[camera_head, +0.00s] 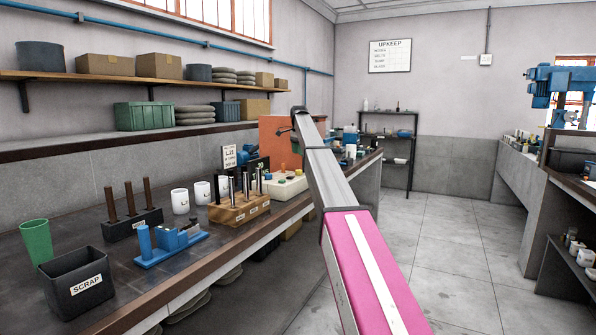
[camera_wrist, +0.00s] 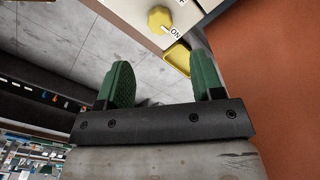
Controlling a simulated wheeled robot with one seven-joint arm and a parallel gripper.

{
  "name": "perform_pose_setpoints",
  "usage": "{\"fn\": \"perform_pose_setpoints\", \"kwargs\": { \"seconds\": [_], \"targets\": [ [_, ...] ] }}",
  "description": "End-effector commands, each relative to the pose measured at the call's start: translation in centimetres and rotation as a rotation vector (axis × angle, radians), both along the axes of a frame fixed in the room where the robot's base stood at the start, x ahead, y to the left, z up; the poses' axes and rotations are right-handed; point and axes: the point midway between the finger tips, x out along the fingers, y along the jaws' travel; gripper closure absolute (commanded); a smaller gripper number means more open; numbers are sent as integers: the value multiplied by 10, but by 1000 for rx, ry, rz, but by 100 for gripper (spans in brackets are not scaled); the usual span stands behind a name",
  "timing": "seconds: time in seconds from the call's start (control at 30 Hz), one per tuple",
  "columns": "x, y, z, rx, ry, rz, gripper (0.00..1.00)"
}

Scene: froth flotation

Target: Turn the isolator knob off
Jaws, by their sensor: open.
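The isolator knob (camera_wrist: 159,19) is yellow and lobed. It sits on a pale panel (camera_wrist: 132,8) at the top of the wrist view, beside a printed "ON" label (camera_wrist: 175,31). Its pointer seems to face that label. My gripper (camera_wrist: 163,78) has two green ridged fingers, spread apart with nothing between them. The knob lies beyond the fingertips, roughly in line with the gap, and is not touched. In the head view my arm reaches to the far bench; the gripper is mostly hidden there, and I cannot pick out the knob.
A yellow-rimmed piece (camera_wrist: 177,59) lies near the right finger. An orange surface (camera_wrist: 268,80) fills the wrist view's right; an orange panel (camera_head: 274,140) stands on the bench. A wooden block with rods (camera_head: 239,209), blue fixture (camera_head: 170,246) and scrap bin (camera_head: 77,288) stand nearer. Floor right is clear.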

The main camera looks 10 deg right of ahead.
Motion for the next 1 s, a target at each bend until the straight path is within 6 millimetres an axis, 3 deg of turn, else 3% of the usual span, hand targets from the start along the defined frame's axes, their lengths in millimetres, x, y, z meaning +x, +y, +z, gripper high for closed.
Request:
{"fn": "perform_pose_setpoints", "kwargs": {
  "seconds": [0.53,0.93,1.0],
  "targets": [
    [-1,0,-86,0,1,0,39],
    [0,0,-97,0,0,0,39],
    [0,0,-97,0,0,0,62]
  ]
}}
